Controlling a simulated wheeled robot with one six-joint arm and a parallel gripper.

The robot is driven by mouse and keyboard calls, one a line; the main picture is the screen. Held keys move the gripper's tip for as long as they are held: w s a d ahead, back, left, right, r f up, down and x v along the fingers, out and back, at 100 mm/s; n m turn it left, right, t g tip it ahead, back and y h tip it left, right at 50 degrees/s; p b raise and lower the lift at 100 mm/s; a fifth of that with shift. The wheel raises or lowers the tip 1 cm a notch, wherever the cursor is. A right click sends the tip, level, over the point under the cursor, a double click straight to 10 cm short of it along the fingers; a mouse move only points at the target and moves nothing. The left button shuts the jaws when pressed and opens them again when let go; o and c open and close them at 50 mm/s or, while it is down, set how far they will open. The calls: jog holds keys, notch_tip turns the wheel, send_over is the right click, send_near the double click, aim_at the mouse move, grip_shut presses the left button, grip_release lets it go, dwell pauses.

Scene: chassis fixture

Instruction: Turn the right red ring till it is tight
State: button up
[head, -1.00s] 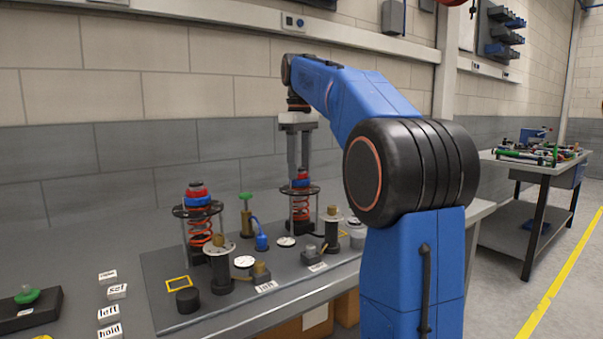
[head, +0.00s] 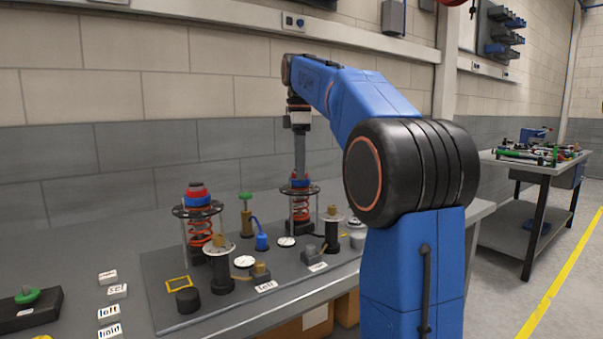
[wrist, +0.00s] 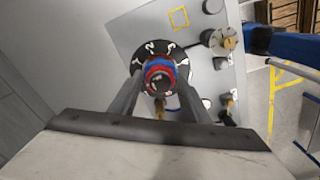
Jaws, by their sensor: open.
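The right red ring (head: 300,182) sits on top of the right spring unit, above a dark round plate and an orange spring (head: 300,207). My gripper (head: 299,175) points straight down at the ring. In the wrist view the open fingers of my gripper (wrist: 158,90) stand on either side of the red ring (wrist: 160,66), which has a blue band with it and a dark centre. Whether the fingers touch the ring I cannot tell. In the head view the fingers overlap edge-on. The left red ring (head: 196,190) tops a similar spring unit.
Both units stand on a grey fixture plate (head: 215,304). Black posts (head: 219,268), a blue part (head: 261,241) and a green-topped valve (head: 246,200) stand close around.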

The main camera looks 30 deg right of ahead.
jog(key=shift+n, duration=2.5)
jog(key=shift+c, duration=0.3)
